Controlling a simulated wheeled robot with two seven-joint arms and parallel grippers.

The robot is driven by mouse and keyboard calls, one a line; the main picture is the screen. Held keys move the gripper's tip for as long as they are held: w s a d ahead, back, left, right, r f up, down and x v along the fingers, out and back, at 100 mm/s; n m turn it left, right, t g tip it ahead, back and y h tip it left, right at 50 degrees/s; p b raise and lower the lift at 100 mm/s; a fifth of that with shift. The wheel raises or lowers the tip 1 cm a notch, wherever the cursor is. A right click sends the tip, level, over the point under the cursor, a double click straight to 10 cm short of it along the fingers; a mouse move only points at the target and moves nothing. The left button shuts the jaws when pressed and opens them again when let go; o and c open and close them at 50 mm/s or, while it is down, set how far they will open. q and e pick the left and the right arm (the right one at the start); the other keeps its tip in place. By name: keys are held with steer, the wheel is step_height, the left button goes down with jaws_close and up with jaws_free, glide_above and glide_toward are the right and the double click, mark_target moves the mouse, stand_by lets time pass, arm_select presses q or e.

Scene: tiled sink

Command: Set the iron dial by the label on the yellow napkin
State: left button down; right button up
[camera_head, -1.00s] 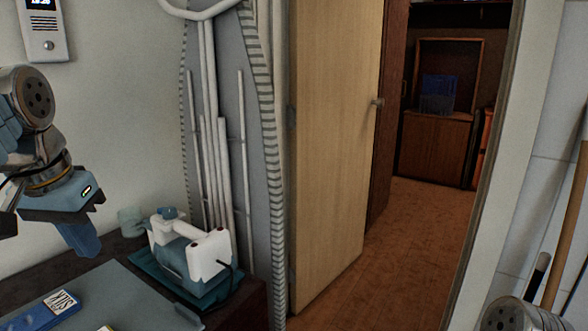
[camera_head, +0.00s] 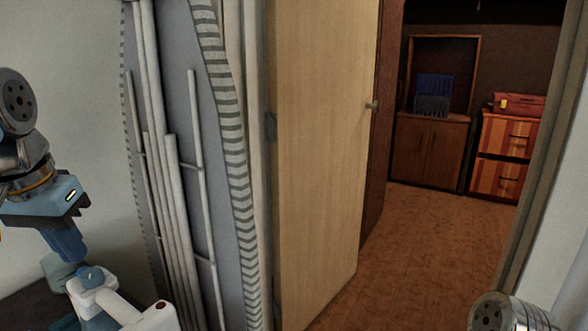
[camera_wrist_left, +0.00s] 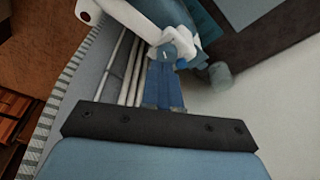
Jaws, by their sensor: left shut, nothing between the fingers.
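The white and blue iron (camera_head: 122,311) is at the lower left of the head view, partly cut off by the bottom edge. Its blue dial (camera_head: 91,276) sits on top. My left gripper (camera_head: 70,252) is shut and empty, pointing down just above and left of the dial. In the left wrist view, my left gripper's blue fingers (camera_wrist_left: 163,95) are together, and the dial (camera_wrist_left: 172,52) shows just beyond their tips. I cannot tell whether they touch. The yellow napkin and its label are not in view. My right gripper is not in view.
A small pale blue-green cup-like object (camera_head: 58,270) stands beside the iron. An ironing board (camera_head: 185,120) leans upright behind it. A wooden door (camera_head: 315,150) stands open onto a room with cabinets (camera_head: 430,150).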

mark_target(92, 277)
arm_select(q)
step_height(92, 277, down, 5)
steer(key=b, duration=0.3)
steer(key=shift+a+b, duration=0.15)
steer(key=shift+b, duration=0.25)
steer(key=shift+s+f+b, duration=0.1)
steer(key=shift+f+b, duration=0.25)
steer(key=shift+f, duration=0.2)
steer(key=shift+w+p, duration=0.35)
steer(key=shift+r, duration=0.1)
steer(key=shift+s+a+p, duration=0.15)
steer(key=shift+a+p, duration=0.45)
steer(key=shift+p, duration=0.25)
steer(key=shift+a+p, duration=0.35)
steer(key=shift+p, duration=0.1)
steer(key=shift+a, duration=0.15)
